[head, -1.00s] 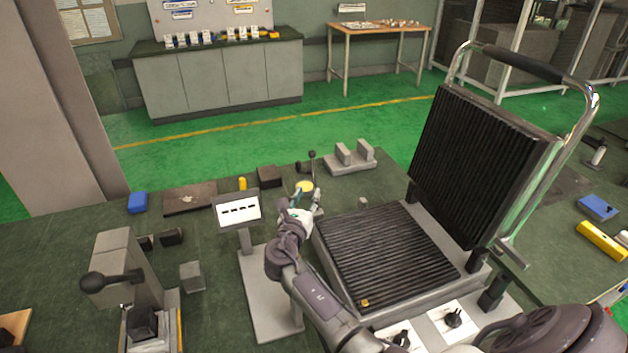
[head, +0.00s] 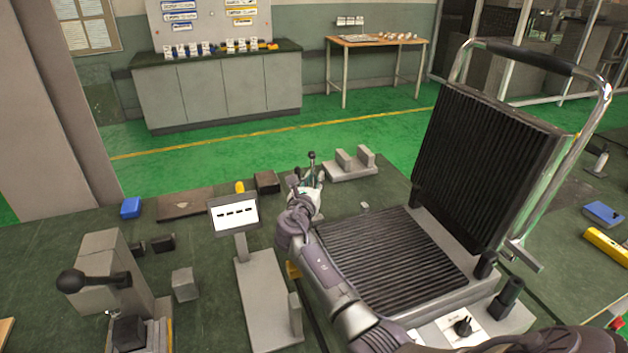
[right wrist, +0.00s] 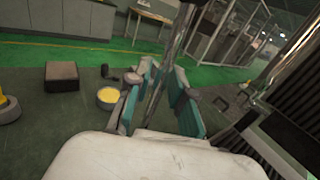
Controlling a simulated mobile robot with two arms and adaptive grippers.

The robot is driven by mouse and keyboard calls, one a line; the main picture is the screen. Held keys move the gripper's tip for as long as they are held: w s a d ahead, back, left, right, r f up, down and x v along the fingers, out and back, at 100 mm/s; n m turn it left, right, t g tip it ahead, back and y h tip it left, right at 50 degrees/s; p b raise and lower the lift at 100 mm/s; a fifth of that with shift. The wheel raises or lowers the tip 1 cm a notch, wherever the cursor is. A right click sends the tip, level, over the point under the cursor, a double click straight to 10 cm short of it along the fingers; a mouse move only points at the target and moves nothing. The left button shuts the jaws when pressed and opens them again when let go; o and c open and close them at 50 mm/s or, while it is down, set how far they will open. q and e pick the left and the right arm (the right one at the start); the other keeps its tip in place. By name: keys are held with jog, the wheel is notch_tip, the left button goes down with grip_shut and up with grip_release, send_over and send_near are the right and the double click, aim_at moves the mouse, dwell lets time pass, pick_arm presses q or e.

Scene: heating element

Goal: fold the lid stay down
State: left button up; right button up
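The contact grill stands open, with its ribbed lid (head: 485,165) tilted up and its ribbed lower plate (head: 390,258) bare. A thin upright rod with a dark knob (head: 311,155) stands by the grill's back left; I cannot tell for certain that it is the lid stay. My right gripper (head: 310,185) is at this rod. In the right wrist view, the metal rod (right wrist: 162,85) runs up between the teal finger pads of the gripper (right wrist: 160,105). The pads stand apart, with gaps beside the rod. Its top is out of that view. My left gripper is not in view.
A white panel on a stand (head: 234,213) is close to the left of my right arm. A dark box (head: 267,182) and a grey two-block fixture (head: 350,164) lie behind. A yellow-topped round piece (right wrist: 108,97) is beside the left finger. A lever fixture (head: 110,280) stands at left.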

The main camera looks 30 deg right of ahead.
grip_shut()
